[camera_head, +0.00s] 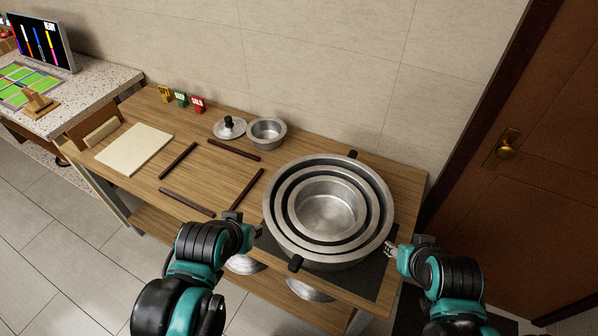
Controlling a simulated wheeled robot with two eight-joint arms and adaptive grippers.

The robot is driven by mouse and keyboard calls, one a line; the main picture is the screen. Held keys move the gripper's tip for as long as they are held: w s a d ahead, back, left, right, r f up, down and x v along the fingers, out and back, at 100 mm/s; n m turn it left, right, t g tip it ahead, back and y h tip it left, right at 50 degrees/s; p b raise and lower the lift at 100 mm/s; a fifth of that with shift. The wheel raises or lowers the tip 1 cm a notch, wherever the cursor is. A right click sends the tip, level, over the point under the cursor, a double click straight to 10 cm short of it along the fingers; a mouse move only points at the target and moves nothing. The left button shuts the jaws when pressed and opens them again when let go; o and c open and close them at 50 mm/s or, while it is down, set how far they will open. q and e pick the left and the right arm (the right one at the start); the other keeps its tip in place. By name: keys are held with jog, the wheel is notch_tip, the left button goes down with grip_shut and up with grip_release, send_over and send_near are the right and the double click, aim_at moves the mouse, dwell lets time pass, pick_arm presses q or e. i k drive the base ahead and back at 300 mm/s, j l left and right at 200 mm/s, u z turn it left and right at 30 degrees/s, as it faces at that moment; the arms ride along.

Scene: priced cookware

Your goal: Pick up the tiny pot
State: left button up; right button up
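A small metal pot (267,133) stands upright near the back edge of the wooden table, beside a lid with a black knob (229,127). A stack of larger nested metal pots (328,210) sits at the right front of the table; the smallest is innermost and looks empty. My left gripper (254,234) is at the left front of the stack, close to the outer pot's rim. My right gripper (390,248) is at the stack's right side, near its rim. Both grippers are away from the small back pot. Their fingers are too small to read.
The wooden table (140,190) holds several dark sticks (186,202), a pale board (134,149) and small yellow, green and red tags (181,98). More metal lids or pans (310,290) show on the lower shelf. A wall stands behind, a brown door (545,160) at right.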

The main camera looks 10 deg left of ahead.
aim_at(267, 133)
jog(key=i+j, duration=0.1)
jog(key=j, duration=0.5)
jog(key=i+j+z, duration=0.15)
jog(key=j, duration=1)
jog(key=i+z, duration=0.05)
